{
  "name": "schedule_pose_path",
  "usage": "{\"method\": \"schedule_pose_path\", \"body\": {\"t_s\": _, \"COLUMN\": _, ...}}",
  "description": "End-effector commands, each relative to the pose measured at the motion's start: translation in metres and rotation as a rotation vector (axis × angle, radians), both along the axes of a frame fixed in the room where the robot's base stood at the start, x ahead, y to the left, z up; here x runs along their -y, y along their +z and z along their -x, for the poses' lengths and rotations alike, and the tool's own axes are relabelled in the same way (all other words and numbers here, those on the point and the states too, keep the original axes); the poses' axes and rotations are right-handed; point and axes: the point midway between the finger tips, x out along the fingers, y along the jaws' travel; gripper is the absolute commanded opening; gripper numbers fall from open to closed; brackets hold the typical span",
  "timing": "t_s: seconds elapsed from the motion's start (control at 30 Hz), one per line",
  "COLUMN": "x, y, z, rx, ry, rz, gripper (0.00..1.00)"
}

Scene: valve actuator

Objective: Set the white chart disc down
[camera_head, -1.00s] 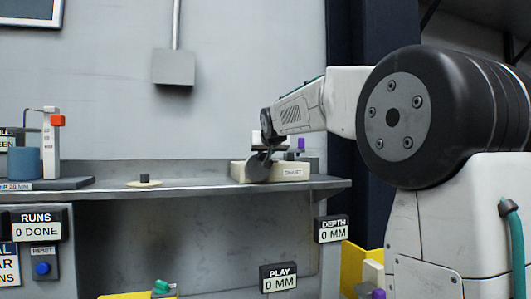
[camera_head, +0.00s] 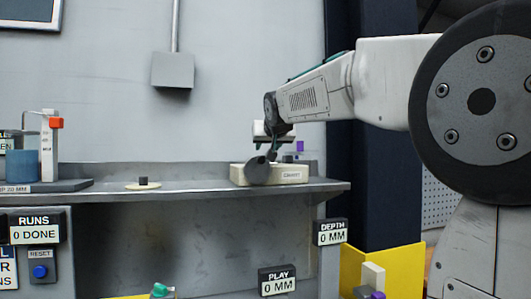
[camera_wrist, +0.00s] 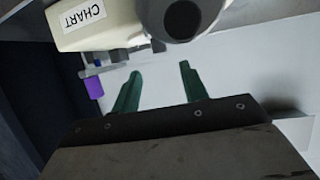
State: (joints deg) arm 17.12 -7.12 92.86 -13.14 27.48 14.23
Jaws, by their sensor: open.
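My gripper (camera_head: 272,147) is above this block, well to the right of the pale disc. In the wrist view its two green fingers (camera_wrist: 160,78) are apart with nothing between them. The CHART block (camera_wrist: 95,22) shows beyond them there; the pale disc does not.
A stand with a blue cylinder (camera_head: 22,164) and a red-tipped post (camera_head: 48,148) is at the shelf's left. Small purple pieces (camera_head: 300,146) show behind the CHART block. A grey box (camera_head: 173,70) hangs above. The shelf between disc and block is clear.

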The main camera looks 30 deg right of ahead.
Motion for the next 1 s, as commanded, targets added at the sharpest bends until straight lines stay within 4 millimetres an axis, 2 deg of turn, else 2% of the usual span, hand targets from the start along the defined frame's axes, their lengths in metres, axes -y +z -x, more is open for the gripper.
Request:
{"method": "schedule_pose_path", "body": {"t_s": 0.1, "x": -0.008, "y": 0.009, "z": 0.019, "rx": 0.002, "ry": 0.000, "rz": 0.001, "gripper": 0.44}}
{"method": "schedule_pose_path", "body": {"t_s": 0.3, "x": -0.016, "y": 0.016, "z": 0.036, "rx": 0.000, "ry": 0.000, "rz": 0.000, "gripper": 0.44}}
{"method": "schedule_pose_path", "body": {"t_s": 1.0, "x": -0.016, "y": 0.017, "z": 0.038, "rx": -0.001, "ry": -0.001, "rz": 0.000, "gripper": 0.44}}
